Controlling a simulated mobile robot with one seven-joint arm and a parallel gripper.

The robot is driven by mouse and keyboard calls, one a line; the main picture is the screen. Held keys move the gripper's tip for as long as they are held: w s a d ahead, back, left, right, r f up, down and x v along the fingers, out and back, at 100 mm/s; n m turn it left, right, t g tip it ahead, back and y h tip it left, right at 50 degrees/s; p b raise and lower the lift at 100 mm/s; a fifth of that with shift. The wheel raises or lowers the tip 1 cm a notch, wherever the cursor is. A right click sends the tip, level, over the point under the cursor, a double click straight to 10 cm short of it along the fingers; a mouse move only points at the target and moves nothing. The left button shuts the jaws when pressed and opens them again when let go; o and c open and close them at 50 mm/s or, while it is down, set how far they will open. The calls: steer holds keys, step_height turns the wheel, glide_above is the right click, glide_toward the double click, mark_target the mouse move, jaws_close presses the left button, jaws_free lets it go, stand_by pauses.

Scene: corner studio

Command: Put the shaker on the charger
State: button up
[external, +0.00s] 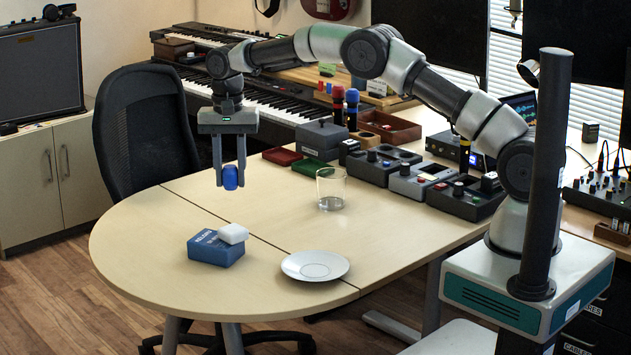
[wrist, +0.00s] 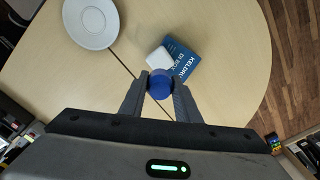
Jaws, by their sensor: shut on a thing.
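A small blue rounded object, seemingly the shaker (external: 230,178), is held between the fingertips of my gripper (external: 229,172), in the air above the table. In the wrist view the shaker (wrist: 160,86) shows between the tips of my gripper (wrist: 160,92). A small white block (external: 233,233) with rounded edges lies on a blue lettered box (external: 213,250), below and apart from the shaker. A white round plate (external: 288,268) lies on the table to the box's right. I cannot tell which of the block and plate is the charger.
A clear glass (external: 331,188) stands mid-table. Several audio devices (external: 408,182), dark red and green trays and a keyboard line the back. The rounded near-left part of the table (external: 135,235) is bare. A black chair (external: 145,125) stands behind its left edge.

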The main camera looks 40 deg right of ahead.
mark_target(233, 228)
step_height(233, 228, down, 9)
steer(key=shift+f+b, duration=0.2)
steer(key=shift+b, duration=0.2)
steer(key=shift+f, duration=0.15)
steer(key=o, duration=1)
